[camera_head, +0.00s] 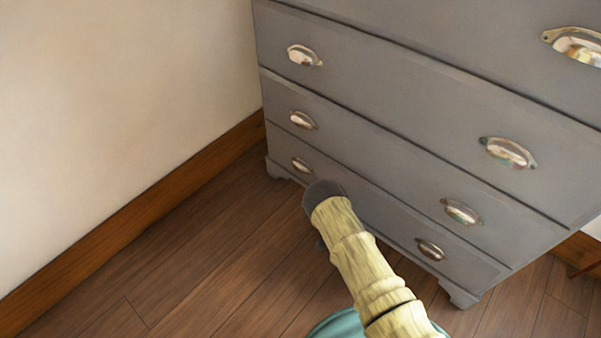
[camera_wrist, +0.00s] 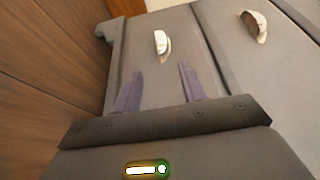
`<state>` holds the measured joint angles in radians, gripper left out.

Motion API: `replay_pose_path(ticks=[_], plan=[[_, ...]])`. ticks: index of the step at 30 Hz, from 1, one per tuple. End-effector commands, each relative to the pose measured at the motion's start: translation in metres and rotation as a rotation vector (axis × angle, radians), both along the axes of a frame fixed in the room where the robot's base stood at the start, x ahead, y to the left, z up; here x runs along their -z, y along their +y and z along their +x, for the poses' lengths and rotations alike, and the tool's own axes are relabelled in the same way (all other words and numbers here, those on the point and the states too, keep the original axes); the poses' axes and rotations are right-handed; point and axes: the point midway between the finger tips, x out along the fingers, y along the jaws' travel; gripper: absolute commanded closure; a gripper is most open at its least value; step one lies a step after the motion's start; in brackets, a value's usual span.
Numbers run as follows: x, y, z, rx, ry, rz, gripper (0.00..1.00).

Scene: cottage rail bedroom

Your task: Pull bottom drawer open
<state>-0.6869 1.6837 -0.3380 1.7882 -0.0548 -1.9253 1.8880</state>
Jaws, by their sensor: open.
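The grey dresser's bottom drawer (camera_head: 370,205) looks shut, flush with the drawers above. It has a left cup handle (camera_head: 302,165) and a right cup handle (camera_head: 430,249). My gripper is open; its two fingers (camera_wrist: 160,75) show in the wrist view, apart and empty, with the grey drawer front behind them. A bottom-drawer handle (camera_wrist: 162,42), seemingly the left one, lies just beyond the fingertips, and no contact is visible. In the head view my arm's dark end hides the fingers and part of the drawer front, right of the left handle.
The upper drawers (camera_head: 400,105) carry similar metal handles. A cream wall (camera_head: 120,110) with a wooden baseboard (camera_head: 140,220) stands at the left. The wooden floor (camera_head: 210,265) in front of the dresser is clear on the left. The dresser's feet (camera_head: 458,294) stand on the floor.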

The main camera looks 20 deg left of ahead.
Motion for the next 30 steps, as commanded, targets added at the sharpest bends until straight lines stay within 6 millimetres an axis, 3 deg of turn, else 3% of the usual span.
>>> replay_pose_path(ticks=[30], plan=[[0.003, 0.118, 0.111, -0.008, -0.003, 0.001, 0.58]])
